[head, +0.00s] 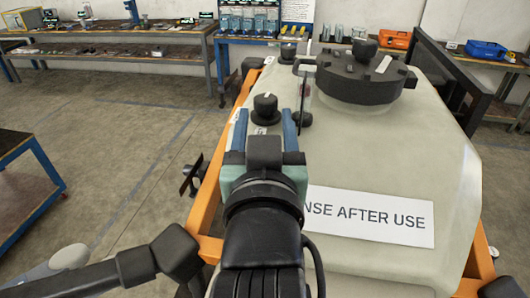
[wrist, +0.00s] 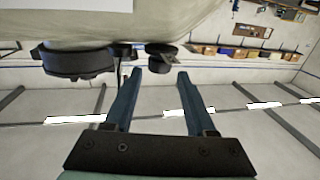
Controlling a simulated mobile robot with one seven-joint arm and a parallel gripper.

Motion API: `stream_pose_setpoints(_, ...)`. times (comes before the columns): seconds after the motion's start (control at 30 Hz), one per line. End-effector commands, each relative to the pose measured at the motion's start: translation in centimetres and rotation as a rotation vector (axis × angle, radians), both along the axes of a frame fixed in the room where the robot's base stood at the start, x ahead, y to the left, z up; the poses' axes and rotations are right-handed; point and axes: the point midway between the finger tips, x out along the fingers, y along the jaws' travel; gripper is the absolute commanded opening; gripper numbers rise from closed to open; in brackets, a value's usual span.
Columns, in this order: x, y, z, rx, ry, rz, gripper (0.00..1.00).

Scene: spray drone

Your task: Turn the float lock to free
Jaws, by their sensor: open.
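The float lock looks to be the small round black knob (head: 265,103) on top of the pale tank, with small white labels beside it; I cannot read its setting. My gripper (head: 264,118) is open, its two blue fingers pointing at the knob, which appears between the fingertips in the head view. In the wrist view, the knob (wrist: 161,57) shows just beyond the gap between the tips of my gripper (wrist: 160,73). The fingers look apart from it, with nothing between them. My wrist hides part of the tank top.
The pale tank (head: 400,160) sits in an orange frame (head: 206,205). A large black lid (head: 360,77) with its own knob stands right of the float lock. A "…NSE AFTER USE" label (head: 372,215) is on the tank.

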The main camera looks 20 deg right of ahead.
Motion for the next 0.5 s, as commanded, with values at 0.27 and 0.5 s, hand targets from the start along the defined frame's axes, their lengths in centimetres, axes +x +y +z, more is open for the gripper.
stream_pose_setpoints(0.27, -1.7, 0.5, 0.5, 0.004, 0.008, -0.007, 0.56)
stream_pose_setpoints(0.5, -2.8, 1.0, 0.5, 0.002, 0.008, -0.005, 0.56)
